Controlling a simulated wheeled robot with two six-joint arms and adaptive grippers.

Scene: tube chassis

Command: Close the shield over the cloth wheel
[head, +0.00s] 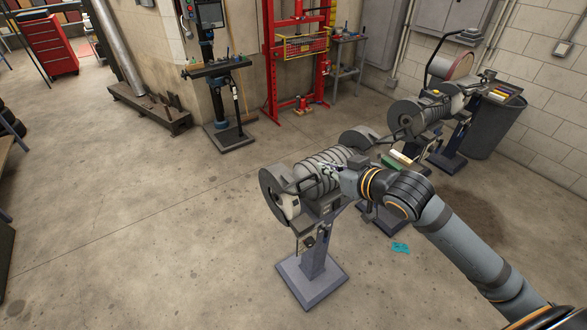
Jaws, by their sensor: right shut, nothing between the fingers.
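A pedestal polishing machine (322,172) with a ribbed grey motor stands in the middle of the head view. At its left end is a round dark guard (270,192) with a pale wheel (290,207) showing beneath it, which looks like the cloth wheel. A second round guard (358,137) is at its right end. I cannot clearly make out the shield or its angle. My right gripper (331,171) is shut and empty, in front of the motor, right of the pale wheel. Whether it touches the machine is unclear. The wrist hides part of the machine. My left gripper is out of view.
A second grinder (420,115) stands behind on the right, beside a belt machine (462,68) and a dark bin (497,125). A teal rag (400,247) lies on the floor. A drill press (215,85) and red press frame (268,70) stand behind. The left floor is clear.

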